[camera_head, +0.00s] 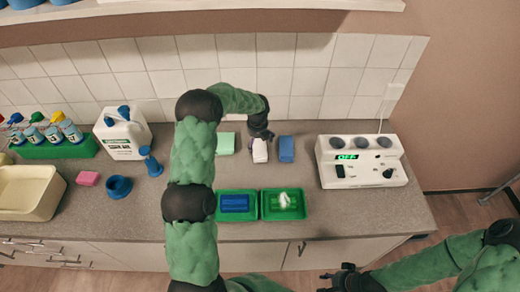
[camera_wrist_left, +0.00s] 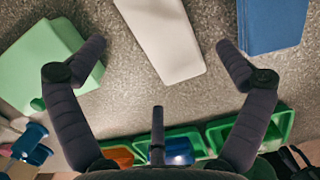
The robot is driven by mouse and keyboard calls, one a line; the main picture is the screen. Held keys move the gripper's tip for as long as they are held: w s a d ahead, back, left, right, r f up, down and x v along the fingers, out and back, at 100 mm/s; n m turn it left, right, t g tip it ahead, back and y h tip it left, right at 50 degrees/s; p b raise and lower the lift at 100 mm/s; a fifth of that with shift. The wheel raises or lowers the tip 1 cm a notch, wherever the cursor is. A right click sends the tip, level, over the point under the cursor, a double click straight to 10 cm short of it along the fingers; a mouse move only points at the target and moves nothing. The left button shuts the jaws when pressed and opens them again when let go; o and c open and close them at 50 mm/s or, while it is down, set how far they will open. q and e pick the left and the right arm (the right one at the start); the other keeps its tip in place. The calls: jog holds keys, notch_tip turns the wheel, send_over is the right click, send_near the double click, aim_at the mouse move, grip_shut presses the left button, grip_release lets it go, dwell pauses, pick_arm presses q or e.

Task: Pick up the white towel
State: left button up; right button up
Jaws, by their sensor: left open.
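The white towel (camera_head: 260,152) lies on the counter near the tiled wall, between a green folded towel (camera_head: 225,143) and a blue one (camera_head: 286,149). My left gripper (camera_head: 260,134) is over the white towel and partly hides its far end. In the left wrist view the white towel (camera_wrist_left: 163,38) lies between the spread fingers of my left gripper (camera_wrist_left: 160,50), with gaps on both sides. The jaws are open and hold nothing. My right gripper (camera_head: 342,278) is low at the bottom edge, away from the counter top, too small to read.
Two green trays (camera_head: 262,214) with items inside stand near the front edge. A white device (camera_head: 362,169) with an OFF display is at right. At left are a white jug (camera_head: 122,137), bottles (camera_head: 52,132), blue cups (camera_head: 118,187), a pink block (camera_head: 88,179) and a cream basin (camera_head: 30,193).

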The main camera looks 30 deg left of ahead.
aim_at(257, 147)
pick_arm(q)
jog(key=shift+w+f, duration=0.2)
jog(key=shift+f, duration=0.5)
jog(key=f, duration=0.3)
jog(key=a+f, duration=0.1)
jog(key=shift+w+f, duration=0.3)
jog(key=shift+f, duration=0.1)
jog(key=c, duration=1)
